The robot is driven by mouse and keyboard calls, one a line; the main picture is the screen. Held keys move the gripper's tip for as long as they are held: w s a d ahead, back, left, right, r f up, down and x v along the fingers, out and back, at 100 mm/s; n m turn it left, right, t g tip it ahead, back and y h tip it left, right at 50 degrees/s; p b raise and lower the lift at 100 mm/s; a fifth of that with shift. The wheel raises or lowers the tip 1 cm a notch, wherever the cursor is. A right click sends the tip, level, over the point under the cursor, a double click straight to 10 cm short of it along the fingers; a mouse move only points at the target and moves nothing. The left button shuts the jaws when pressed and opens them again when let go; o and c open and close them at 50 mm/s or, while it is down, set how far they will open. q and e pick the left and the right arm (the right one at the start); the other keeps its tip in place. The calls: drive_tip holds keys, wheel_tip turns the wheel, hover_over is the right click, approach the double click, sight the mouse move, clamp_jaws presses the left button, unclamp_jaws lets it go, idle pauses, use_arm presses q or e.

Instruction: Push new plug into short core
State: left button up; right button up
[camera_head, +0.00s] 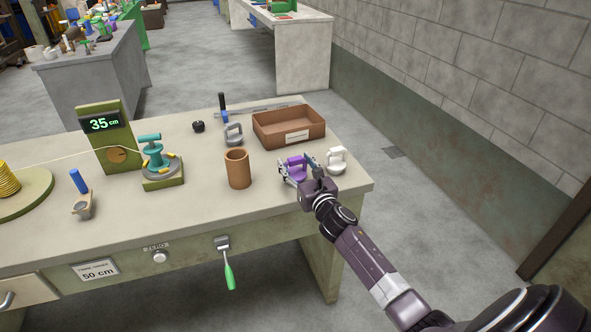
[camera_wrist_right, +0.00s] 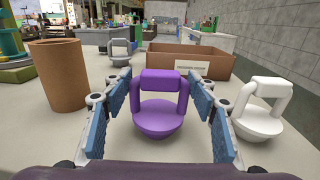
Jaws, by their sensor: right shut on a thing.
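A purple plug with a loop handle and a rounded base (camera_wrist_right: 158,118) is between the blue-padded fingers of my right gripper (camera_head: 294,170), which is shut on it. In the head view the purple plug (camera_head: 295,162) is partly hidden by the gripper, near the table's right end. I cannot tell whether its base touches the table. The short core, a brown open-topped tube (camera_head: 238,169), stands upright to the left of the gripper, apart from the plug; it also shows in the wrist view (camera_wrist_right: 60,75). My left gripper is not in view.
A white plug (camera_head: 337,160) stands close on the right of my gripper. A grey plug (camera_head: 233,135) and a brown box (camera_head: 290,128) are behind. A teal device (camera_head: 155,160) and a green display reading 35 cm (camera_head: 103,125) stand left of the core.

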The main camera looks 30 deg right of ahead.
drive_tip(key=shift+r, duration=0.15)
wheel_tip(320, 180, up, 20)
drive_tip(key=p, duration=0.3)
drive_tip(key=w+a+f, duration=0.1)
drive_tip(key=w+a, duration=0.3)
drive_tip(key=a, duration=0.3)
drive_tip(key=w+a+f, duration=0.2)
drive_tip(key=w+a, duration=0.2)
drive_tip(key=a, duration=0.4)
drive_tip(key=shift+w+f+m+h, duration=0.15)
drive_tip(key=shift+m+h, duration=0.15)
drive_tip(key=shift+h, duration=0.1)
drive_tip(key=shift+f, duration=0.1)
idle(0.4)
